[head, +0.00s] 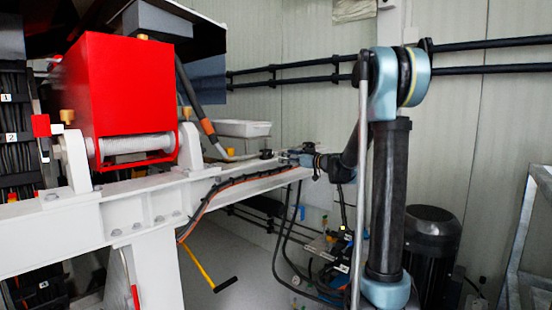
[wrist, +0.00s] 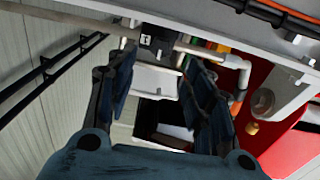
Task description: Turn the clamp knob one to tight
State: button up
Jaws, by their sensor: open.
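My gripper (wrist: 160,62) is open and empty in the wrist view, its dark blue fingers spread to left and right. A small dark clamp block (wrist: 153,42) on a grey rod shows just beyond the fingertips, apparently between them. In the head view my gripper (head: 302,158) is small and points left at the end of the white beam, close to a small dark fitting (head: 266,154). I cannot tell for certain which part is clamp knob one. Brass knobs stand beside the red block, one at its left (head: 67,116); one also shows in the wrist view (wrist: 252,128).
The white beam (head: 120,212) runs across the left, with the red block (head: 120,95) on it. A white tray (head: 243,128) sits behind. Cables hang below the beam, near a yellow-handled tool (head: 197,262). A dark motor (head: 432,250) stands at right. Black pipes (head: 300,68) line the wall.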

aim_at(273, 154)
jog(key=x, duration=0.8)
jog(key=c, duration=1.1)
